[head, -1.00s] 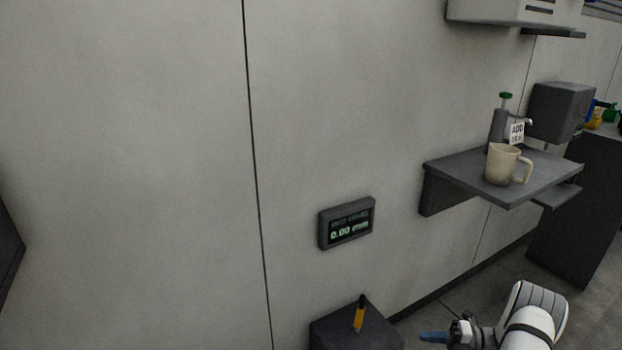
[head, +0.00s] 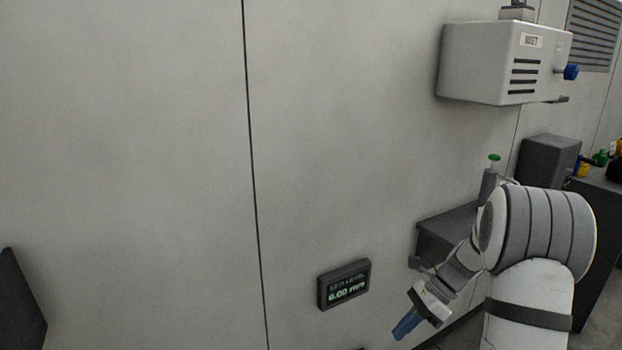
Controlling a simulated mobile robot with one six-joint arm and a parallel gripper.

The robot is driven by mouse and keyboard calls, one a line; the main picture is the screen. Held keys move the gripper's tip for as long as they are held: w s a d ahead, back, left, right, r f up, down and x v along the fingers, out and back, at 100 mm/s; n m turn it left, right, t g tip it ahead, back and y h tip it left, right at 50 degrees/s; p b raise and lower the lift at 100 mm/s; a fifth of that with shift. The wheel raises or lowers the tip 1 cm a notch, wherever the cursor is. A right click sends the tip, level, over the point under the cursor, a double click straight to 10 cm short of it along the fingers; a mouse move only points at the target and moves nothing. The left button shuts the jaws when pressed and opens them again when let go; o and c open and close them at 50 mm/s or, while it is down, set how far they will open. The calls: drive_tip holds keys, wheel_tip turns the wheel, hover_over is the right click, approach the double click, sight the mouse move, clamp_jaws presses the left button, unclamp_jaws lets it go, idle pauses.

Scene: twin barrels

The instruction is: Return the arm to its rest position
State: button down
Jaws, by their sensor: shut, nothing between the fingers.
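My gripper (head: 405,326) is at the lower right of the head view, with blue fingers pointing down and to the left. It is shut and empty. My arm is folded up on the right side of the view, and its white links rise in front of the wall shelf. The gripper is to the right of the small wall display and appears apart from it.
A dark display (head: 344,284) reading 6.00 mm is on the wall. A grey shelf (head: 443,230) and a green-topped bottle (head: 493,168) are partly behind my arm. A white box (head: 480,65) with a blue knob hangs above. The wall at left is bare.

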drive_tip(key=s+a+r+n+t+h+p, duration=0.2)
drive_tip(key=s+r+n+h+p, duration=0.2)
drive_tip(key=s+r+n, duration=0.5)
drive_tip(key=s+a+r+n+t+h+p, duration=0.3)
drive_tip(key=s+r+n+p, duration=0.6)
drive_tip(key=r, duration=0.7)
drive_tip(key=shift+s+a+r+n+h+p, duration=0.15)
drive_tip(key=shift+s+a+n+h+p, duration=0.15)
drive_tip(key=shift+s+n+h, duration=0.4)
drive_tip(key=shift+d, duration=0.1)
